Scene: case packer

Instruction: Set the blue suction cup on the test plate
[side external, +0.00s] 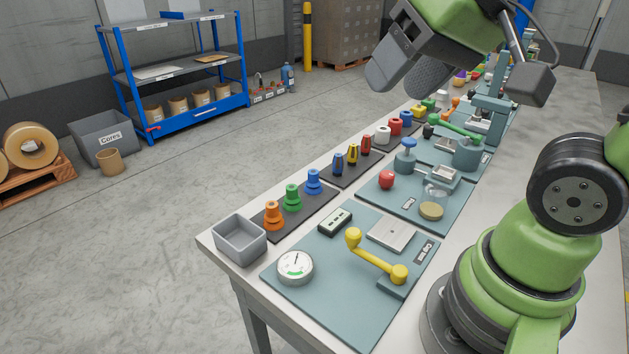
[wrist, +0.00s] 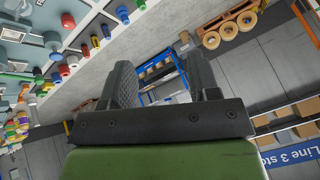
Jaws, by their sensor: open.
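The blue suction cup (side external: 313,182) stands upright on a dark strip (side external: 290,222), at the end of a row after the orange cup (side external: 273,215) and the green cup (side external: 292,197). The test plate (side external: 391,234) is a flat, bare, light grey metal square on the teal board nearest the side camera. My gripper (side external: 408,78) is open and empty, high above the bench and well away from the cup. In the wrist view the fingers (wrist: 163,85) are spread apart, and the blue cup (wrist: 106,31) shows at the upper left.
Beside the plate are a yellow lever (side external: 375,258), a dial gauge (side external: 295,266) and a small display (side external: 335,221). A grey bin (side external: 239,240) stands at the bench corner. Further along the bench are coloured plugs, a red ball (side external: 387,179) and other teal boards.

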